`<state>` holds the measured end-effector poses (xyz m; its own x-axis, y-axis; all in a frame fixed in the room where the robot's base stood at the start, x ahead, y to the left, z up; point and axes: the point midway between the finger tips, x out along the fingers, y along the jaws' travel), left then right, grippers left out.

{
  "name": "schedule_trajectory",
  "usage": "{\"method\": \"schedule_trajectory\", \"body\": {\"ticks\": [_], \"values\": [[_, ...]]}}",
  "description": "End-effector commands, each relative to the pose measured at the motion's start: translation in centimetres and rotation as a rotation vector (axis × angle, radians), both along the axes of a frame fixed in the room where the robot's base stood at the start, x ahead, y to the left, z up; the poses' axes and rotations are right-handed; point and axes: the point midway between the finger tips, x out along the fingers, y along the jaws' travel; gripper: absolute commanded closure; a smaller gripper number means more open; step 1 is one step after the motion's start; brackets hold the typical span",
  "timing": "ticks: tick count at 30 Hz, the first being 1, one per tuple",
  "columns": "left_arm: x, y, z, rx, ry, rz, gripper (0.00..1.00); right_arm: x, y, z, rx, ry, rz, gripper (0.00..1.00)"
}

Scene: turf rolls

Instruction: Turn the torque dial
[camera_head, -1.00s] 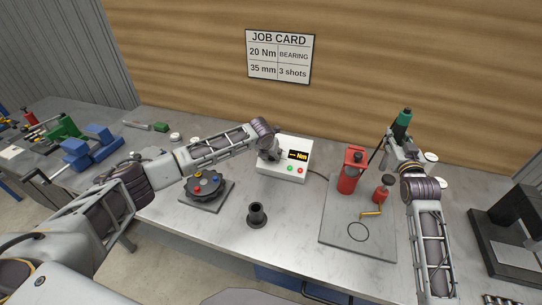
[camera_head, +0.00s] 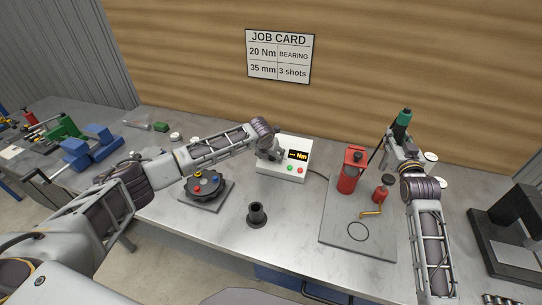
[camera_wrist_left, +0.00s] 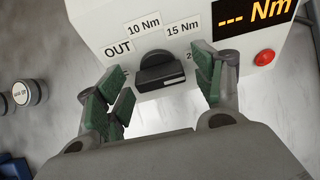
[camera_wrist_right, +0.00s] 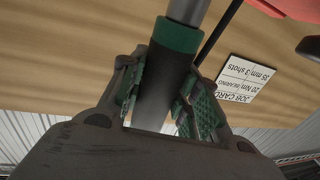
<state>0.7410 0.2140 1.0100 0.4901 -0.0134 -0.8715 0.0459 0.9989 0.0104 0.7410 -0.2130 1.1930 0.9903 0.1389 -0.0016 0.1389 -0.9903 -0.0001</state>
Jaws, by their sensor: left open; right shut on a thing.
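The torque dial (camera_wrist_left: 160,72) is a black knob with a raised grip bar on the front of a white control box (camera_head: 270,170). Labels OUT, 10 Nm and 15 Nm stand around it; others at the sides are partly hidden by my fingers. The box's display (camera_wrist_left: 258,12) reads "--- Nm". My left gripper (camera_wrist_left: 160,82) is open, with its green-padded fingers on either side of the dial; I see a gap on both sides. In the head view the dial is hidden behind my left gripper (camera_head: 268,153). My right gripper (camera_wrist_right: 162,95) is shut on a dark tool with a green band (camera_wrist_right: 178,38).
Green and red buttons (camera_head: 294,169) are on the box's front. A black round fixture (camera_head: 204,184) lies at left, a black cup (camera_head: 257,214) in front. A grey plate (camera_head: 345,245) with red items is at right. The job card (camera_head: 280,56) reads 20 Nm, bearing, 35 mm, 3 shots.

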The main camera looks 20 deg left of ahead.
Motion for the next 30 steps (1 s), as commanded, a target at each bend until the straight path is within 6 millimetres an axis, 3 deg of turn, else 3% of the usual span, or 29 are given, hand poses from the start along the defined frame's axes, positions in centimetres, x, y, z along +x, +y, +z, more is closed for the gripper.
{"method": "schedule_trajectory", "body": {"ticks": [11,30], "values": [[-1.0,0.0,2.0,-0.001,-0.002,0.0,0.32,0.0,0.0,0.2,0.001,-0.004,0.0,0.97],[-4.6,0.1,8.4,0.0,-0.001,-0.001,0.32,0.0,0.0,0.2,0.001,-0.004,0.0,0.97]]}}
